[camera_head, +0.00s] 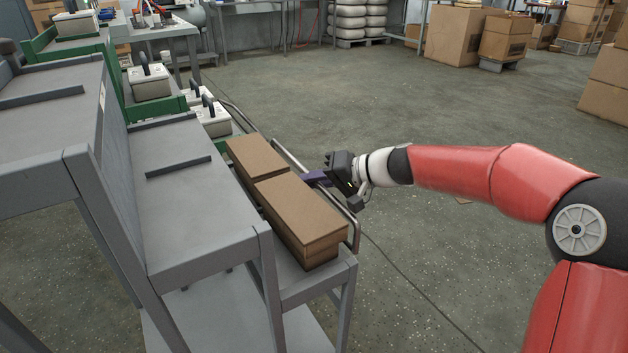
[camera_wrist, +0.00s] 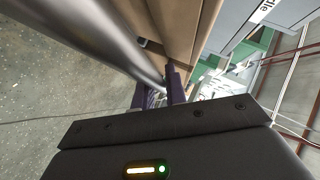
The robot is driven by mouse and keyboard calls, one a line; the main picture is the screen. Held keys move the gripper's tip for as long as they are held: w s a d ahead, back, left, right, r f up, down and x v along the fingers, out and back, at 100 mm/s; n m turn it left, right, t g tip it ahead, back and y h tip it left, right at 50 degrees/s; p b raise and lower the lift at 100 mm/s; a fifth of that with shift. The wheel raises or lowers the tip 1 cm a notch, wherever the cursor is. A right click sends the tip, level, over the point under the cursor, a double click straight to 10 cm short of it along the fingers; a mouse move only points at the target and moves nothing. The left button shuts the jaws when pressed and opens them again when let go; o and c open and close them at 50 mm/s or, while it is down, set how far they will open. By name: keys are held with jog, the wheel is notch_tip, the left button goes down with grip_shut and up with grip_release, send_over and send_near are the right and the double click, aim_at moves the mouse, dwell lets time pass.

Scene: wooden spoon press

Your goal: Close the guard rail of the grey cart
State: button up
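The grey cart (camera_head: 319,286) stands at the left of the head view, with brown boxes (camera_head: 300,207) on its lower shelf. Its guard rail, a bent metal tube (camera_head: 346,212), runs along the right side of the boxes and looks a little apart from them. My gripper (camera_head: 314,178) reaches from the right to the middle of this rail. In the wrist view, the rail (camera_wrist: 105,38) runs down from the upper left to the purple fingers (camera_wrist: 157,92). The fingers are apart, with the rail at the gap between them. I cannot tell whether they grip it.
Green-edged racks with white-and-black units (camera_head: 149,82) stand behind the cart. A taller grey shelf (camera_head: 60,118) is at the left. Cardboard boxes (camera_head: 453,37) stand at the back right. The floor right of the cart is open, with a thin cable (camera_head: 412,276) on it.

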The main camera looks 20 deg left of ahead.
jog(key=o, duration=0.4)
jog(key=shift+s+a, duration=0.1)
jog(key=v, duration=0.7)
jog(key=shift+d+r, duration=0.15)
jog(key=shift+d, duration=0.25)
jog(key=shift+d, duration=0.1)
